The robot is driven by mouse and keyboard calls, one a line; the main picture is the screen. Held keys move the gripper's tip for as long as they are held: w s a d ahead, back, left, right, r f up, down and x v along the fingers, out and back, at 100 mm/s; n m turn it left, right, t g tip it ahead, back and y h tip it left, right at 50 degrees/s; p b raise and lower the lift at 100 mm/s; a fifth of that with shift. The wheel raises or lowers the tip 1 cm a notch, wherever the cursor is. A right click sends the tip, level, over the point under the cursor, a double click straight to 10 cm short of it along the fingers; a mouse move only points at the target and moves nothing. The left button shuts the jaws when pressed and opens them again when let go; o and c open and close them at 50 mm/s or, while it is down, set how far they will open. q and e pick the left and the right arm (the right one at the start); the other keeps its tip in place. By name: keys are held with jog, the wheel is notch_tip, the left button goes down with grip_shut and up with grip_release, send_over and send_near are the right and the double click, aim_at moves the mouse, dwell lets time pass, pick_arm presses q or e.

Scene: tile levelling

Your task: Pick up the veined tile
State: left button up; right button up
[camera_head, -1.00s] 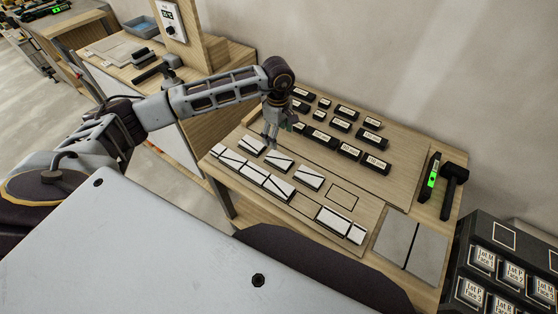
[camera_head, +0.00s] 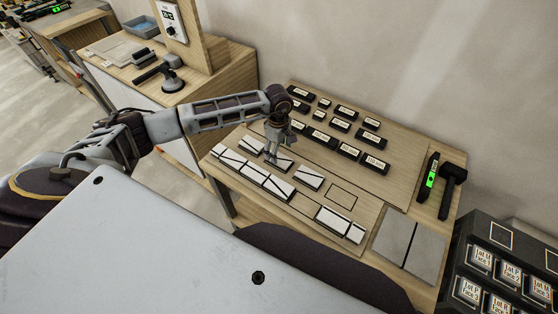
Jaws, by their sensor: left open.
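Several white tiles with dark diagonal veins lie on the wooden board at the front of the table. One veined tile (camera_head: 284,164) lies in the back row, and my left gripper (camera_head: 270,158) is right over its left end, open, fingers pointing down. The fingers partly cover this tile; I cannot tell whether they touch it. Other veined tiles lie beside it, one to the left (camera_head: 251,145) and one to the right (camera_head: 309,177). A front row holds more, such as this tile (camera_head: 254,172). My right gripper is not in view.
Several black labelled blocks (camera_head: 348,152) stand on a board behind the tiles. An empty outlined square (camera_head: 342,197) lies right of them. A green-lit level (camera_head: 431,172), a black mallet (camera_head: 453,185), grey slabs (camera_head: 411,248) and a dark labelled rack (camera_head: 503,262) are at the right.

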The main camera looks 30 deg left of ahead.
aim_at(279, 159)
pick_arm(q)
jog(key=shift+f, duration=0.15)
jog(key=shift+s+d+f+p, duration=0.15)
jog(key=shift+f+p, duration=0.2)
jog(key=shift+f, duration=0.3)
jog(key=shift+f+p, duration=0.35)
jog(key=shift+f, duration=1.45)
jog(key=c, duration=1.1)
